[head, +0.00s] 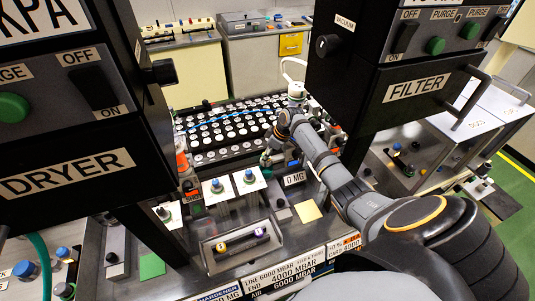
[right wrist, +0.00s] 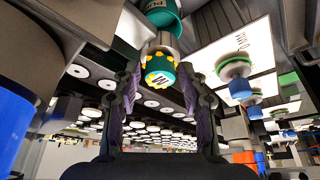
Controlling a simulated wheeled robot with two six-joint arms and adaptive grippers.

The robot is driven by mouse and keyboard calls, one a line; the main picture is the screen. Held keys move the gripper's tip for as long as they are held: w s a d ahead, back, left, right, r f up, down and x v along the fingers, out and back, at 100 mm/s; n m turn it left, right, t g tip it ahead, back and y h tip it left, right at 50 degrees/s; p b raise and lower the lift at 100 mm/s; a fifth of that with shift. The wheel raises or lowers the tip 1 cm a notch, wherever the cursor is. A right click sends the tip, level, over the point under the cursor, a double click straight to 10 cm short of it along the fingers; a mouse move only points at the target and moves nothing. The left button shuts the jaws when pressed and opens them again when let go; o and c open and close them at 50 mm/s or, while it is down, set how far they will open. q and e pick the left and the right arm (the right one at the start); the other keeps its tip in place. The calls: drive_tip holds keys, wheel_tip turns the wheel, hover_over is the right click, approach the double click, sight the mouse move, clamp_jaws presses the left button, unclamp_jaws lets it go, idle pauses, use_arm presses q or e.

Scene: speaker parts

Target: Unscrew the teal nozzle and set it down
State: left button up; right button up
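The teal nozzle (right wrist: 160,72) shows in the right wrist view, with yellow lugs around it and a dark letter on its pale end face. A metal collar joins it to a larger teal body (right wrist: 157,14). My right gripper (right wrist: 160,68) is open, with its two dark fingers on either side of the nozzle and a visible gap on each side. In the head view the right gripper (head: 272,148) is small and partly hidden by its arm, next to a little teal part (head: 266,159). My left gripper is not in view.
A dark rack (head: 228,128) of white round parts lies behind the gripper. Blue-capped fittings (head: 248,176) on white plates stand in front. Large DRYER (head: 66,173) and FILTER (head: 413,86) panels flank the space.

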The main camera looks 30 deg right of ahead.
drive_tip(key=m, duration=0.2)
drive_tip(key=m+h, duration=0.1)
drive_tip(key=m+t+h, duration=0.1)
drive_tip(key=m, duration=0.1)
drive_tip(key=shift+a+m, duration=0.25)
drive_tip(key=shift+m, duration=0.05)
drive_tip(key=m+h, duration=0.1)
drive_tip(key=m, duration=0.2)
drive_tip(key=shift+a+m, duration=0.15)
drive_tip(key=shift+m, duration=0.25)
drive_tip(key=m+h, duration=0.1)
drive_tip(key=m, duration=0.1)
drive_tip(key=shift+m+g, duration=0.3)
drive_tip(key=shift+m, duration=0.1)
drive_tip(key=shift+c, duration=0.4)
